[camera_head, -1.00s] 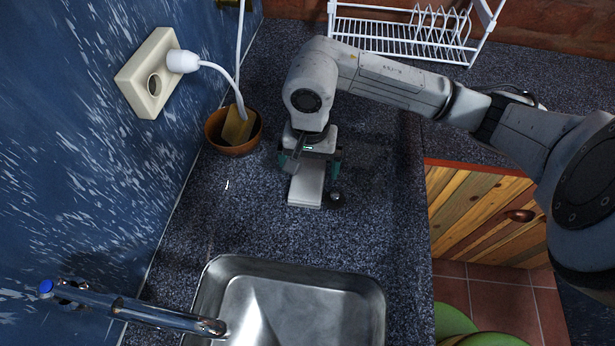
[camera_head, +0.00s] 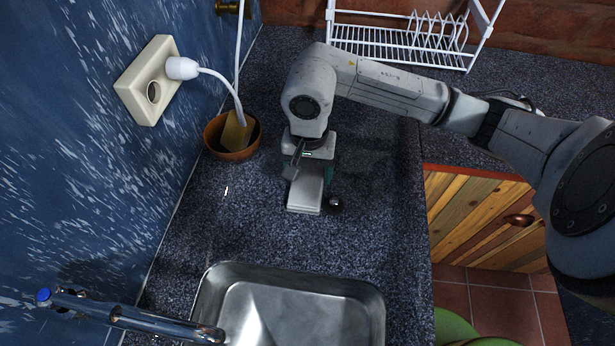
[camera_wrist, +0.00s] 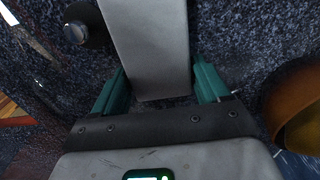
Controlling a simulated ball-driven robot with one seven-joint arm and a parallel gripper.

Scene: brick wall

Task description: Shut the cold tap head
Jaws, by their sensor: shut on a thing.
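The chrome tap (camera_head: 150,320) reaches from the blue wall over the sink at the lower left. Its tap head has a blue cap (camera_head: 44,295), which I take as the cold one. The tap is not in the wrist view. My gripper (camera_head: 306,172) points down over the counter, well away from the tap. Its teal fingers (camera_wrist: 163,82) are shut on a long pale grey block (camera_head: 304,193), one on each side. The block also fills the middle of the wrist view (camera_wrist: 150,45). Whether it touches the counter is unclear.
A small dark knob-like thing (camera_head: 336,203) stands beside the block. A brown bowl (camera_head: 232,152) with a sponge is at the wall under a socket (camera_head: 150,85) with a white plug. The steel sink (camera_head: 290,272) lies in front, and a white dish rack (camera_head: 400,45) behind.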

